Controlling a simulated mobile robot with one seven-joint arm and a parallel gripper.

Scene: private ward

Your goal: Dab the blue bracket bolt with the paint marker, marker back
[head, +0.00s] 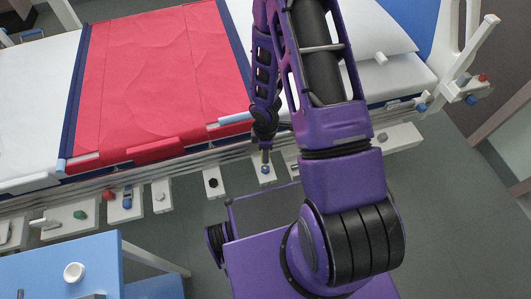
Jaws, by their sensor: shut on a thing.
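My gripper (265,136) points down over the near side rail of the bed, with its fingers small and partly hidden by my arm. It is shut on the paint marker (265,156), a thin dark and brownish shaft pointing down. Just below the marker is a blue bolt (264,169) on a white bracket plate (263,180) hanging from the rail. The marker's lower end is right above or at this bolt; I cannot tell whether they touch.
Other white plates along the rail carry a black bolt (213,183), a grey one (160,196), a red knob (108,195) and a green one (80,215). A blue table (50,262) with a white round cup (74,272) stands at lower left. The bed has a red cover (160,75).

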